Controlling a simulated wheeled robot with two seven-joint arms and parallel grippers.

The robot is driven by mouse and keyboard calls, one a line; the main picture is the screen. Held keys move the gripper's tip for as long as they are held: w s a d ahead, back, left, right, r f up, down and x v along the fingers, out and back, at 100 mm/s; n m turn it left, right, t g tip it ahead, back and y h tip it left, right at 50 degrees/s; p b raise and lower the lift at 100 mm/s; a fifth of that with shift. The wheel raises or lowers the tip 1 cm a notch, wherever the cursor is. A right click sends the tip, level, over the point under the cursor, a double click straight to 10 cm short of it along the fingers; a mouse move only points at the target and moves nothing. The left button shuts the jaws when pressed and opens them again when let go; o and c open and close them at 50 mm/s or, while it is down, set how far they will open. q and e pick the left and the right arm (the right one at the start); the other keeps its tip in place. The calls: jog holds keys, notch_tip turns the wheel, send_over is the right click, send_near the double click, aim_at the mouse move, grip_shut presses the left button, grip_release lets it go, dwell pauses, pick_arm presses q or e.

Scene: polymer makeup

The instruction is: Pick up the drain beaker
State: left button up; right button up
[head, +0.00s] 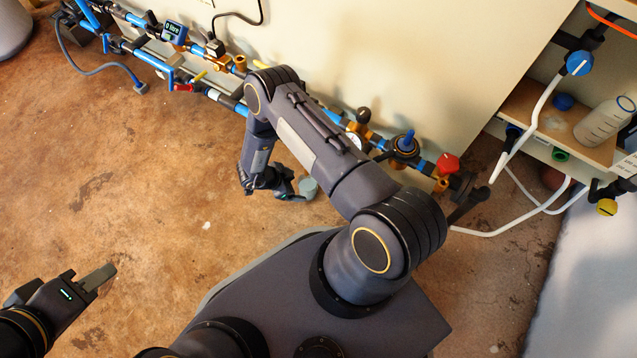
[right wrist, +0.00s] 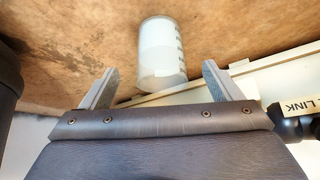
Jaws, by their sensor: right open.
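The drain beaker (head: 308,187) is a small, pale, translucent cup low by the base of the wall, beside my right gripper (head: 289,190). In the right wrist view the beaker (right wrist: 162,50) shows as a whitish cylinder with dark marks on its side. It appears between and just beyond the two spread fingertips of the right gripper (right wrist: 160,67), with visible gaps on both sides. My right gripper is open and empty. My left gripper (head: 98,278) is at the lower left over bare floor, far from the beaker; its finger gap is not clear.
Blue pipes with valves (head: 405,145) run along the wall behind the beaker. A shelf (head: 530,110) at the right holds a larger, marked beaker (head: 604,121) and a blue cap (head: 563,101). White hoses (head: 510,232) hang below it. The brown floor (head: 150,190) at the left is clear.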

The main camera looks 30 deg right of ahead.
aim_at(305, 188)
jog(key=b+x, duration=0.3)
jog(key=x, duration=0.4)
jog(key=shift+f+b, duration=0.1)
jog(key=shift+b, duration=0.25)
jog(key=shift+c, duration=0.5)
jog(key=c, duration=1.2)
